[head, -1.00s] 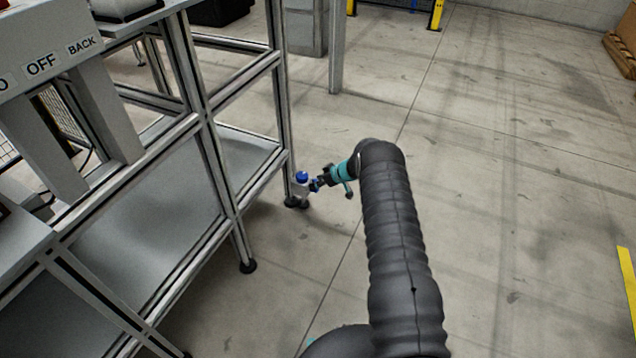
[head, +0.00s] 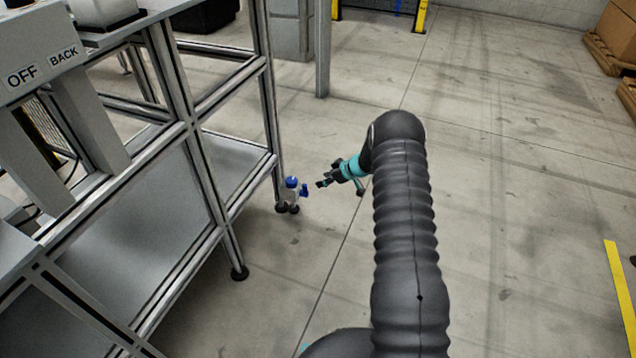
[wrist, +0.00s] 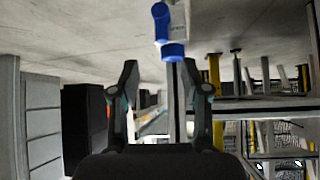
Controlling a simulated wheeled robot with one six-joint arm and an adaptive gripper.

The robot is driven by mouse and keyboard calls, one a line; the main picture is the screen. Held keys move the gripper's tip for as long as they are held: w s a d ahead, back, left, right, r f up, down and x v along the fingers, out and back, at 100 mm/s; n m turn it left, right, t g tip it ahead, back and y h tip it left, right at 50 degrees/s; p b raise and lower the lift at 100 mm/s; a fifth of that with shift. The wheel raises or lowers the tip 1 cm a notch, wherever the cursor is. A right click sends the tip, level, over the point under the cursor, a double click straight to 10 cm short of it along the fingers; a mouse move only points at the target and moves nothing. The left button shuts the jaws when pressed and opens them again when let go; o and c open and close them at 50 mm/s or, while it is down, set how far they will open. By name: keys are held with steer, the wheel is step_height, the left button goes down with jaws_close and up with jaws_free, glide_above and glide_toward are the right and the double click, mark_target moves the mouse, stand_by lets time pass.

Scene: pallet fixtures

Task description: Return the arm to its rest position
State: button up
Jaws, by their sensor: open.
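My arm (head: 405,230) in its dark ribbed sleeve reaches up the middle of the head view. My gripper (head: 322,184) is at its far end, pointing left toward the metal frame. In the wrist view my gripper (wrist: 165,95) shows two fingers standing apart with nothing held between them. A blue-capped fitting with a blue handle (head: 292,183) sits beside the frame's corner leg, just left of the gripper and apart from it. It also shows in the wrist view as a blue part (wrist: 162,25) beyond the fingertips.
A metal frame workstation (head: 190,130) with shelves fills the left side. A panel marked OFF and BACK (head: 45,70) stands on it. The floor (head: 520,170) to the right is clear, with a yellow line (head: 620,295). Boxes on pallets (head: 615,40) stand at the far right.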

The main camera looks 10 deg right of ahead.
steer(key=shift+s+d+r, duration=0.2)
steer(key=shift+s+r, duration=0.1)
steer(key=shift+r, duration=0.05)
stand_by(0.3)
